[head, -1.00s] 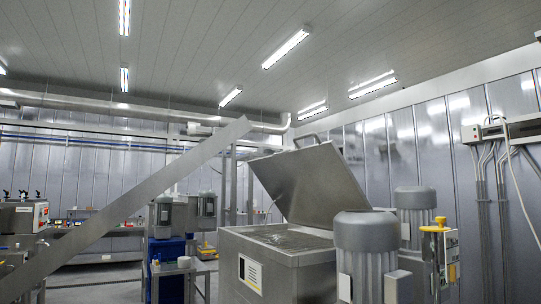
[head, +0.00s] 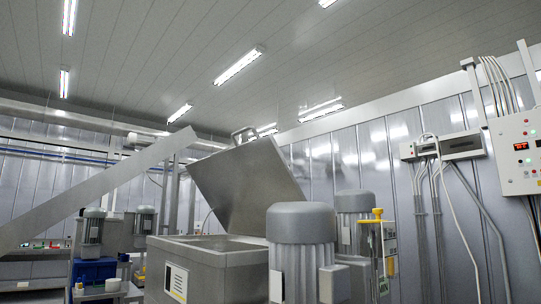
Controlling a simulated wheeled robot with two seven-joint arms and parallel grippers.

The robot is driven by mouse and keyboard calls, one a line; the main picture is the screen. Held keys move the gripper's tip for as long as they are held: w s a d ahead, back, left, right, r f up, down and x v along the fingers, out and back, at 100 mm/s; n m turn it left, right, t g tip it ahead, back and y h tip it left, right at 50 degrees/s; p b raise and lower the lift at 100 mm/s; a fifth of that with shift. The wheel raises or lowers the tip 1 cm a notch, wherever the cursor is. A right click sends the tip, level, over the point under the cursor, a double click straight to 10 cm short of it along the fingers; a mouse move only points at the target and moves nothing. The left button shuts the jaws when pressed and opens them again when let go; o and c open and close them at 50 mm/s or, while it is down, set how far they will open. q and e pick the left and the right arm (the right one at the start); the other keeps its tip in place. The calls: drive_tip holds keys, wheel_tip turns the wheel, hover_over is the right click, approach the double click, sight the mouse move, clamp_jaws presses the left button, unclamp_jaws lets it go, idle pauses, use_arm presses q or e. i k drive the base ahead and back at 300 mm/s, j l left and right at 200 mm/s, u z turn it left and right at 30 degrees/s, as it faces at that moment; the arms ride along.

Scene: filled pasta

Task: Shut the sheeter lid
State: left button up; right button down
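The sheeter lid (head: 250,185) is a flat steel panel, raised and tilted back over the square steel sheeter body (head: 208,268). A handle (head: 244,135) stands on the lid's upper edge. The open top of the body shows under the lid, but its inside is mostly hidden. Neither of my grippers shows in the head view.
A large grey motor (head: 302,245) stands right of the sheeter, with another motor (head: 354,235) and a yellow-topped post (head: 378,240) beyond. A sloping steel beam (head: 95,192) crosses the left. A control panel (head: 518,155) hangs on the right wall.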

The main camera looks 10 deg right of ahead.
sight(239, 184)
drive_tip(key=i+l, duration=0.45)
drive_tip(key=i+l+z, duration=0.1)
drive_tip(key=i+l, duration=0.4)
drive_tip(key=i, duration=0.2)
